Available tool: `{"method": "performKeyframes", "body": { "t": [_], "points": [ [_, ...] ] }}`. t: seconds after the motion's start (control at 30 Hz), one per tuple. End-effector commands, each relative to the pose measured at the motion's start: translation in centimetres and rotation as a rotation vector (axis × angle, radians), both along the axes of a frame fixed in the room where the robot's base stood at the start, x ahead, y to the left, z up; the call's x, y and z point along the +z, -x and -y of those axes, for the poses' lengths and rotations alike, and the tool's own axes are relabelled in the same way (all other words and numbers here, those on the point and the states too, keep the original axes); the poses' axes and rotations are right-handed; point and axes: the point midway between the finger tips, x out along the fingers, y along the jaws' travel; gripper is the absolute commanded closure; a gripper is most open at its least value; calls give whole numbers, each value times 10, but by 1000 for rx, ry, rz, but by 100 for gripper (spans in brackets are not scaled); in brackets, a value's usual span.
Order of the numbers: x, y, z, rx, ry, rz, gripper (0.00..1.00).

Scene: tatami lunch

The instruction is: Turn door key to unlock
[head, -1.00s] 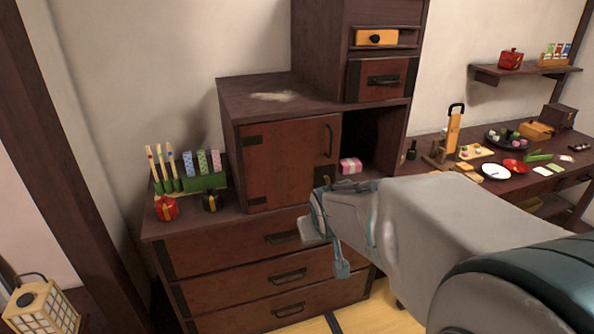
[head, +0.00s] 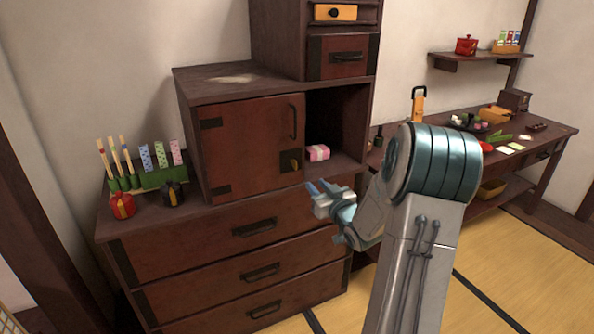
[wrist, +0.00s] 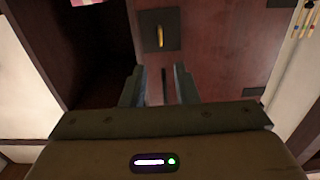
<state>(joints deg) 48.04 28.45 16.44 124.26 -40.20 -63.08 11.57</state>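The door (head: 245,148) is a reddish-brown cabinet door and looks closed. It has a dark vertical handle (head: 293,122) near its right edge. Below the handle is a dark lock plate (head: 285,168) with a small yellow key (head: 294,163). In the wrist view the key (wrist: 160,37) stands out from the plate (wrist: 147,26), beyond my fingertips, and the handle (wrist: 164,88) shows as a dark bar between the fingers. My gripper (head: 322,187) is open and empty, in front of the cabinet, below and right of the key. It also shows in the wrist view (wrist: 159,72).
An open compartment with a pink box (head: 317,152) lies right of the door. Drawers (head: 255,228) are below. A green stand (head: 160,178) of sticks, a red round thing (head: 122,205) and a black one (head: 172,194) stand left. A long table (head: 555,140) is at right.

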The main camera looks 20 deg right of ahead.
Motion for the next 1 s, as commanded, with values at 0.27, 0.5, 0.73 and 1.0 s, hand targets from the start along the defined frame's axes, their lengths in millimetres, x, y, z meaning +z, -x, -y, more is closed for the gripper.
{"method": "performKeyframes", "body": {
  "t": [0.27, 0.5, 0.73, 1.0],
  "points": [
    [0, -48, -3, 3, -1, 0, 73],
    [1, -95, -5, 2, 0, 0, 73],
    [0, -124, -5, 0, 0, -2, 73],
    [0, -133, -5, -1, 0, -3, 73]
  ]
}}
